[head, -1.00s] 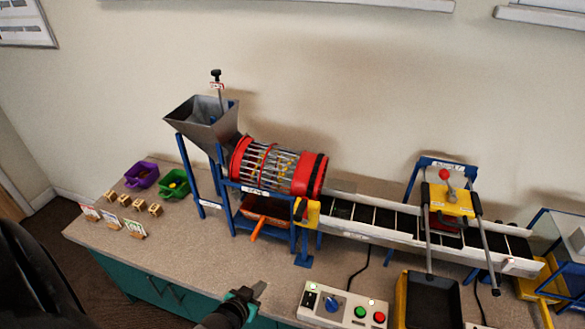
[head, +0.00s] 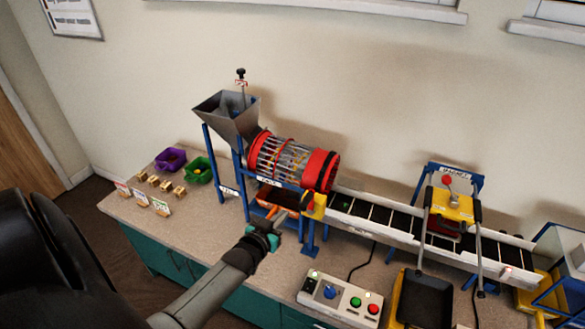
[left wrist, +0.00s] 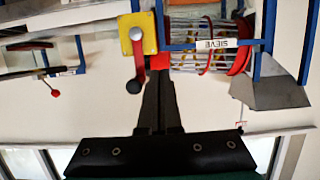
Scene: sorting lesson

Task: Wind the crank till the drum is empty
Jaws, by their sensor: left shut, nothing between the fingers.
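The sieve drum (head: 290,162), a barred cylinder with red ends, lies tilted under the hopper; yellow pieces show inside it in the left wrist view (left wrist: 200,50). The crank's yellow mount (head: 316,206) is at the drum's lower right end. In the left wrist view the crank has a yellow plate (left wrist: 146,32), a red arm (left wrist: 140,66) and a black knob (left wrist: 133,86). My left gripper (head: 280,218) is shut and empty, in front of the drum's stand. In the left wrist view its fingers (left wrist: 157,84) appear beside the knob; contact cannot be told. My right gripper is not in view.
A metal hopper (head: 229,116) stands above the drum. An orange tray (head: 272,203) sits below it. A conveyor (head: 385,222) runs right under a yellow magnet unit (head: 453,205). A control box (head: 341,300) is in front. Purple (head: 170,158) and green (head: 198,170) bins stand left.

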